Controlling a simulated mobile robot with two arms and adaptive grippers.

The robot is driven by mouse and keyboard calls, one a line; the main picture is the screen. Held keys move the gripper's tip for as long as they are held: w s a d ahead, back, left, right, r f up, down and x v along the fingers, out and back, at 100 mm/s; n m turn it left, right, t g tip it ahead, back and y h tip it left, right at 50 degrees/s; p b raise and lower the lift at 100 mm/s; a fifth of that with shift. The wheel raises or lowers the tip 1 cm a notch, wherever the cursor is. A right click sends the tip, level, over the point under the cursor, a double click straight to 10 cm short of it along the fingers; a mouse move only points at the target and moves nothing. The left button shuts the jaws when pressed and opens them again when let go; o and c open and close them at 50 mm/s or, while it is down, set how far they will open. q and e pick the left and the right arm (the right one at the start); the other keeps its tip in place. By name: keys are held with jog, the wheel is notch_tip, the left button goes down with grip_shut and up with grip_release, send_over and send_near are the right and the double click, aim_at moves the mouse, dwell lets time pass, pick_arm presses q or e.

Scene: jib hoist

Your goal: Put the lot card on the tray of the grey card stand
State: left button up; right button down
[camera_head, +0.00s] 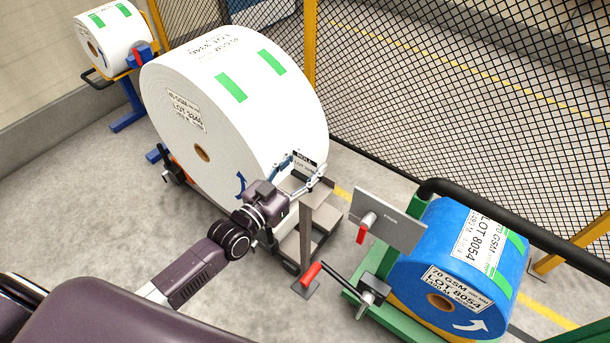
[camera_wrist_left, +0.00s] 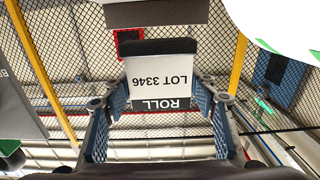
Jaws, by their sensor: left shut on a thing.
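The lot card (camera_head: 305,163) is white with a black band, and reads LOT 3346 in the left wrist view (camera_wrist_left: 162,72), where it appears upside down. My left gripper (camera_head: 304,172) is shut on it, with one blue-grey finger at each side edge. The grey card stand (camera_head: 306,238) has an upright post on a floor plate, and its tray (camera_head: 323,214) shows near the top. In the head view the card is just above and left of the tray; I cannot tell the exact gap. My right gripper is not in view.
A large white roll (camera_head: 235,110) stands close behind my left gripper. A blue roll (camera_head: 463,262) on a green stand, a grey plate (camera_head: 388,221) and a red-handled crank (camera_head: 312,273) stand to the right. A mesh fence (camera_head: 450,90) runs behind.

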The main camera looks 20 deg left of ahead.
aim_at(302, 179)
pick_arm(q)
jog(key=shift+f, duration=1.9)
jog(key=shift+f+b, duration=0.15)
jog(key=shift+b, duration=0.2)
jog(key=o, duration=1.2)
jog(key=shift+s, duration=0.1)
jog(key=v, duration=1.1)
jog(key=shift+s, duration=0.4)
jog(key=shift+a, duration=0.1)
